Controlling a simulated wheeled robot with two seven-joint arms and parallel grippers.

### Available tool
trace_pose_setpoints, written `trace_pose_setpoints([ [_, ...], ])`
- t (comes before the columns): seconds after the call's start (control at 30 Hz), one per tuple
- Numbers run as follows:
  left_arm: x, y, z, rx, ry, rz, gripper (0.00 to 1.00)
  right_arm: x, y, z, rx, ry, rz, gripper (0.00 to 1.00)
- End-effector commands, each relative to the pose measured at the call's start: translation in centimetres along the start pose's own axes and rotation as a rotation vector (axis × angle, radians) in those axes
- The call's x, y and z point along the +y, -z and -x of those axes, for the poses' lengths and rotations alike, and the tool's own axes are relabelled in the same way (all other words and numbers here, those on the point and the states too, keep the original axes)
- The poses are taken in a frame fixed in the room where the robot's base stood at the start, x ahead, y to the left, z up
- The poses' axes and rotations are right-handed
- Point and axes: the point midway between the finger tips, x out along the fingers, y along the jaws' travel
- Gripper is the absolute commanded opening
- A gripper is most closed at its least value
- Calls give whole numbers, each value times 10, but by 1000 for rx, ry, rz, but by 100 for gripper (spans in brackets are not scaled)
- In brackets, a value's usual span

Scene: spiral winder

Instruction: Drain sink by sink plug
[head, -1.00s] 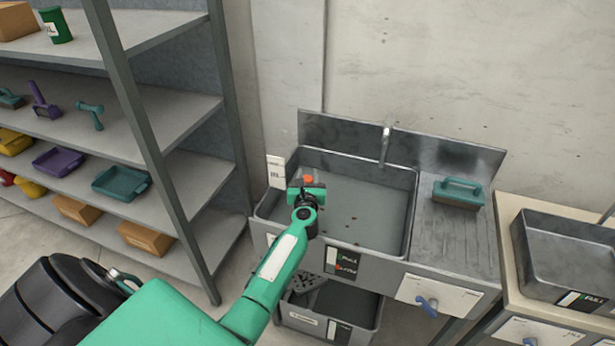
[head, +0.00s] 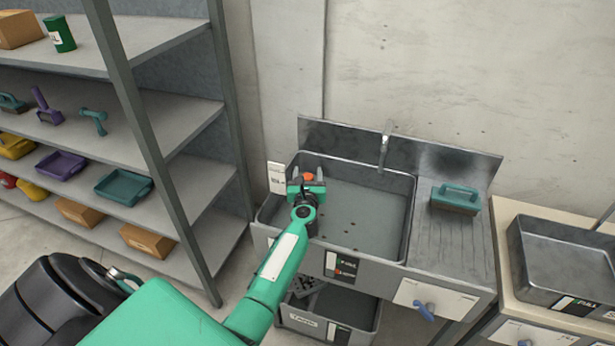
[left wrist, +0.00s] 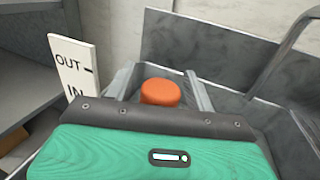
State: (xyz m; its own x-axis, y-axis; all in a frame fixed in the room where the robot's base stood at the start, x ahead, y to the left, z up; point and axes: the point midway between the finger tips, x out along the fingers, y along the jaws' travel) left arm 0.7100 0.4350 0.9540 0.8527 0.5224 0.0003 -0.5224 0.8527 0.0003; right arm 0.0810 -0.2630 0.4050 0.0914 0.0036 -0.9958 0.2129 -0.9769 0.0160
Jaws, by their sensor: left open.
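The metal sink (head: 411,215) stands against the wall, with a grey surface and scattered dark specks in its basin. An orange round knob (head: 308,177), which looks like the sink plug, is at the basin's left end. My left gripper (head: 307,181) is over that end with its fingers apart. In the left wrist view the orange knob (left wrist: 160,92) sits between the two open fingers (left wrist: 160,88); I cannot tell whether either finger touches it. The knob's lower part is hidden by the gripper. My right gripper is not in view.
A white OUT/IN sign (head: 276,178) stands close left of the gripper. A faucet (head: 385,145) rises at the back. A teal brush (head: 456,197) lies on the drainboard. A shelf rack (head: 165,190) stands left, and a metal tray (head: 560,262) is at right.

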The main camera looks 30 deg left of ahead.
Motion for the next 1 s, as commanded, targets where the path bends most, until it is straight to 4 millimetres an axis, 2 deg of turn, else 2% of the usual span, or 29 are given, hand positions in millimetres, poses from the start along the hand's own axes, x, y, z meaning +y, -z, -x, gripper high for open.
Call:
trace_pose_setpoints([
  [0.13,0,1,8,1,1,2,55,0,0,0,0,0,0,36],
  [0.27,0,2,28,3,0,4,55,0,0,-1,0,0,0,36],
  [0.5,0,2,80,2,0,2,55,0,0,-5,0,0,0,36],
  [0.7,0,2,116,2,0,2,55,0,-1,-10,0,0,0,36],
  [0.83,0,2,130,1,0,0,55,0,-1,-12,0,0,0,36],
  [1.0,0,0,138,0,0,0,55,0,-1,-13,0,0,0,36],
])
